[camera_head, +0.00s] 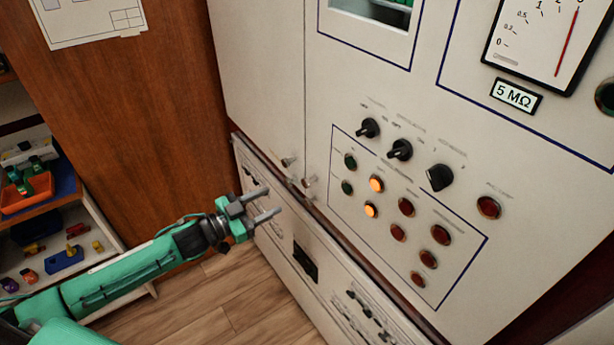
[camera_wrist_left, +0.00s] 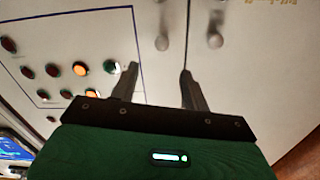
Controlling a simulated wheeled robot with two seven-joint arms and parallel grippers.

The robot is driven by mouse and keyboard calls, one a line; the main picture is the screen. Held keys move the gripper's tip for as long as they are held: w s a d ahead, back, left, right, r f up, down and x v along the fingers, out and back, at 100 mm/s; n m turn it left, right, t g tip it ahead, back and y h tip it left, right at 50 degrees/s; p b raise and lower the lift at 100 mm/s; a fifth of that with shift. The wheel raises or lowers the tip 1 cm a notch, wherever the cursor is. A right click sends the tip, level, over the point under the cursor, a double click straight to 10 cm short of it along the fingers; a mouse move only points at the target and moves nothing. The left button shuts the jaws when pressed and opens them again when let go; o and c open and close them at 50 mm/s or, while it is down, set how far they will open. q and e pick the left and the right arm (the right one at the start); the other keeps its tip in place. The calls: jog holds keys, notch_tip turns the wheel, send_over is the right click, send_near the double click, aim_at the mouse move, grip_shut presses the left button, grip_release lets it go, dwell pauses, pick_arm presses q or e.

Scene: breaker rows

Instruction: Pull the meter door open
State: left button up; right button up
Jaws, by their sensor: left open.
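The meter door is the pale cabinet front (camera_head: 345,100) with a dial meter (camera_head: 545,40) at its upper right and rows of lamps and rotary switches. A small round metal knob (camera_head: 308,181) sits at its lower left edge, beside the seam; it also shows in the left wrist view (camera_wrist_left: 162,42). The door looks shut. My left gripper (camera_head: 269,201) is open and empty, left of and lower than the knob in the head view. In the left wrist view, the knob appears beyond the fingertips, between their lines. My right gripper is not in view.
A second knob (camera_head: 288,161) sits on the neighbouring left panel (camera_head: 255,60), close across the seam. A lower panel (camera_head: 300,255) with switches runs beneath. A wooden side wall (camera_head: 140,110) and shelves with small parts (camera_head: 65,260) stand left.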

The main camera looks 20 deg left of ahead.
aim_at(304, 184)
pick_arm(q)
jog(key=p+x, duration=0.1)
jog(key=x, duration=0.3)
jog(key=p+x, duration=0.2)
jog(key=x, duration=0.2)
jog(key=shift+w+r, duration=0.2)
jog(key=shift+w, duration=0.15)
jog(key=x, duration=0.3)
jog(key=shift+w+d+f+p, duration=0.1)
jog(key=shift+d+f+p, duration=0.1)
jog(key=shift+p, duration=0.2)
jog(key=shift+w+d, duration=0.15)
jog(key=shift+w, duration=0.1)
grip_shut()
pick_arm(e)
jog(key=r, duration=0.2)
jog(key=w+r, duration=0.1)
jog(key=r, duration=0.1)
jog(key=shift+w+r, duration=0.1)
